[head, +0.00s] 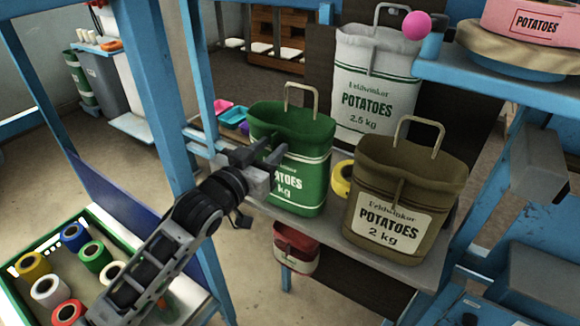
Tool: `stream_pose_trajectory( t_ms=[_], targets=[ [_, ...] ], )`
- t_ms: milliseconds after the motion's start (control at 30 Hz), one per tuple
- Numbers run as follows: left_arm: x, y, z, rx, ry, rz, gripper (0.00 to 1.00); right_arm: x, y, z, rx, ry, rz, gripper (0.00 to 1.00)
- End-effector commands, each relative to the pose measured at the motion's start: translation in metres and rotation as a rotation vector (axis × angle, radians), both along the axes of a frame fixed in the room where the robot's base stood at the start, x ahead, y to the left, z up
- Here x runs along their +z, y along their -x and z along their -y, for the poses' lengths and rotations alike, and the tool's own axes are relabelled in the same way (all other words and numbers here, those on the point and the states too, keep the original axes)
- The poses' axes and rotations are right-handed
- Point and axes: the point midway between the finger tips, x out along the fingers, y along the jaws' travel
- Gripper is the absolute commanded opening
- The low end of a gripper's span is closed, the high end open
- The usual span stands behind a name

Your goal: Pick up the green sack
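The green sack (312,172) stands upright on a grey shelf, with a pale handle raised above its open top and a white POTATOES label. My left gripper (262,157) is in front of the sack's left side and hides part of its label. Its two dark fingers look spread apart, with nothing seen between them. I cannot tell whether they touch the sack. My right gripper is not in view.
A brown sack (408,190) stands right of the green one, a white sack (372,90) behind. A yellow roll (341,180) sits between them. A red sack (296,250) is below the shelf (375,262). Blue posts (165,90) rise at left; a crate (22,300) holds several spools.

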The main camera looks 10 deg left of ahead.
Motion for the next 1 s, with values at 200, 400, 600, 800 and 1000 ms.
stream_pose_trajectory(
  t_ms=[200, 400, 600, 800, 1000],
  targets=[
    [-0.0004, 0.0000, 0.0001, 0.000, 0.000, 0.000, 0.23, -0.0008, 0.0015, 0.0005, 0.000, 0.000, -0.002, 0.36],
    [-0.0003, 0.0002, -0.0001, 0.000, 0.000, 0.000, 0.00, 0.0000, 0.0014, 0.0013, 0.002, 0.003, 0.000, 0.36],
    [-0.0003, 0.0003, -0.0001, 0.000, 0.000, 0.000, 0.00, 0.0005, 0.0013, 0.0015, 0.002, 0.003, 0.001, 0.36],
    [-0.0002, 0.0003, -0.0001, 0.000, 0.000, 0.000, 0.00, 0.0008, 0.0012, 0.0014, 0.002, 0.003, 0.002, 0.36],
    [-0.0002, 0.0003, -0.0001, 0.000, 0.000, 0.000, 0.00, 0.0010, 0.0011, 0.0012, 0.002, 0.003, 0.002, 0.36]
  ],
)
